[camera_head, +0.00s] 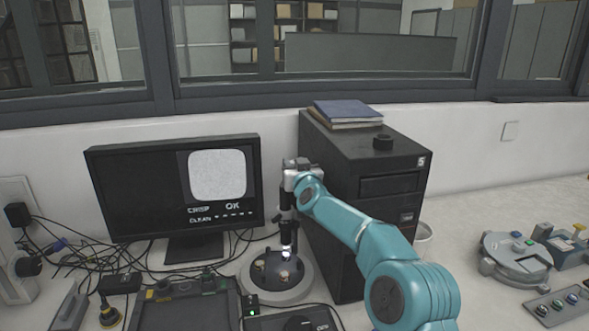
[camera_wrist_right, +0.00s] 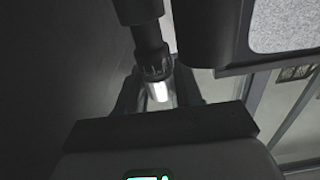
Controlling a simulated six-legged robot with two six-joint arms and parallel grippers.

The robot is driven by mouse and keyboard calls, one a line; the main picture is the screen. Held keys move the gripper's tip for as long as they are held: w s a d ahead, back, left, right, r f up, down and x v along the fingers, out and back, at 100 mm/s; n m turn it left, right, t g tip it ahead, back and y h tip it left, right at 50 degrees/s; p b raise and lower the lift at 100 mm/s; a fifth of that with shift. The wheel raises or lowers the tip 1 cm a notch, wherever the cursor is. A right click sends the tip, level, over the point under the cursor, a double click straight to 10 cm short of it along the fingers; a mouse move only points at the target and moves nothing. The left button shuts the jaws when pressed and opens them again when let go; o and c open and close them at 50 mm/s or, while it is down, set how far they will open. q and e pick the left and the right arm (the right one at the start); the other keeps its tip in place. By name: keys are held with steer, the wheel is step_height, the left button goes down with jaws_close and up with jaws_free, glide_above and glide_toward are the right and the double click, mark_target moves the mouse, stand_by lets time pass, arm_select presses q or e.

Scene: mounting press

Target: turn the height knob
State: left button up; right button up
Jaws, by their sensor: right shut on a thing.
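A microscope-like inspection stand (camera_head: 287,232) with a dark vertical tube and a round grey base stands in front of the black computer tower in the head view. A light glows at the tube's lower end, and the tube and light (camera_wrist_right: 157,88) also show in the wrist view. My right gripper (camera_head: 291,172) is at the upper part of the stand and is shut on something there. It appears to be the height knob, but the knob itself is hidden by the gripper and arm. My left gripper is not in view.
A monitor (camera_head: 172,190) reading "OK" stands left of the stand, with tangled cables beside it. The computer tower (camera_head: 365,190), with books (camera_head: 347,112) on top, is close behind my right arm. A round grey device (camera_head: 515,257) sits at the far right.

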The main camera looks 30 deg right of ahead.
steer(key=o, duration=0.9)
steer(key=shift+r, duration=0.15)
steer(key=shift+s, duration=0.1)
steer(key=shift+s, duration=0.15)
steer(key=shift+b+v, duration=2.65)
steer(key=shift+v, duration=5.4)
